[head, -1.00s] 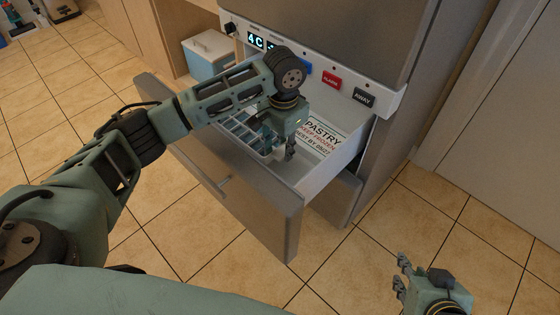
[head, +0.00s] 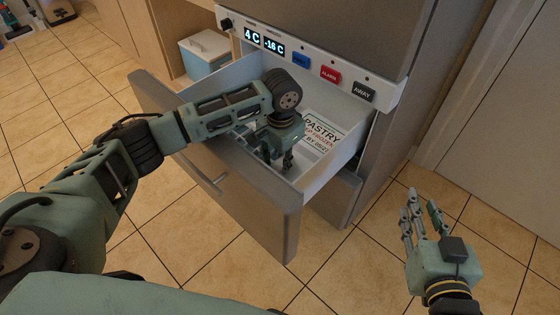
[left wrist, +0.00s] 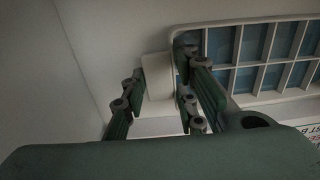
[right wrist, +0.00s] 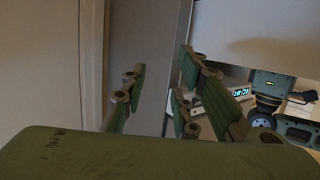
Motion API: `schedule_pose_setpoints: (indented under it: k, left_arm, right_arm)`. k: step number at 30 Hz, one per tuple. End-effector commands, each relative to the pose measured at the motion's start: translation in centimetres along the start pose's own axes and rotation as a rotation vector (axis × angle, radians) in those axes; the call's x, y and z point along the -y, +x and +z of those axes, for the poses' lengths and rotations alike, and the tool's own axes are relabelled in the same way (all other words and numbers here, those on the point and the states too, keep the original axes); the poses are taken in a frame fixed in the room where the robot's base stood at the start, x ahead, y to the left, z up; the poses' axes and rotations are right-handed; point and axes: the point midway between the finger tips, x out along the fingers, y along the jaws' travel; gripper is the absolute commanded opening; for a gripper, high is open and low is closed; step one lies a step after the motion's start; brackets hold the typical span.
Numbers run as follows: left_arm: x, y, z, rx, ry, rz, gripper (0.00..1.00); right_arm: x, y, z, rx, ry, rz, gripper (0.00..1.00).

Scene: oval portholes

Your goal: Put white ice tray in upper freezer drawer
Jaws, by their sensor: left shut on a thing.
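The white ice tray (left wrist: 250,22) with blue cells shows in the left wrist view, inside the drawer. My left gripper (left wrist: 160,103) is shut on the tray's white end tab (left wrist: 158,77). In the head view my left gripper (head: 276,160) is down inside the open upper freezer drawer (head: 232,190), near its front, and with the arm hides most of the tray. I cannot tell whether the tray rests flat on the drawer floor. My right gripper (head: 421,207) is open and empty, over the floor right of the drawer; its spread fingers also show in the right wrist view (right wrist: 155,105).
A pastry box (head: 320,130) with printed text lies in the drawer, right of my left gripper. A lower drawer (head: 335,200) is beneath. The control panel (head: 310,65) runs above. A blue-and-white box (head: 205,55) sits on a shelf at left. The tiled floor is clear.

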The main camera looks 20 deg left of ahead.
Motion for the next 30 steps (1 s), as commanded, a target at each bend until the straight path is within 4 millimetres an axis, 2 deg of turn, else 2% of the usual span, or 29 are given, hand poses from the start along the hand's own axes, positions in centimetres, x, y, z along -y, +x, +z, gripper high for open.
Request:
schedule_pose_setpoints:
  k: [3,4,9,22,30]
  left_arm:
    - [-0.1,0.0,0.0,0.000,0.000,0.003,0.00]
    - [-0.1,0.1,0.1,0.002,0.000,0.004,0.30]
    - [-0.1,0.1,0.0,0.001,0.000,0.003,0.45]
    - [-0.1,-0.4,0.0,0.000,0.000,0.003,0.46]
    - [-0.1,-3.0,0.0,-0.001,0.000,0.003,0.46]
  right_arm:
    - [0.0,0.0,0.0,0.001,0.000,0.000,0.28]
    - [0.0,0.0,0.0,0.001,0.000,0.000,0.28]
    - [0.0,0.0,0.1,0.003,0.000,0.000,0.28]
    - [0.0,-0.1,0.2,0.018,0.000,0.001,0.28]
    - [-0.7,-1.6,5.0,0.257,0.000,0.015,0.28]
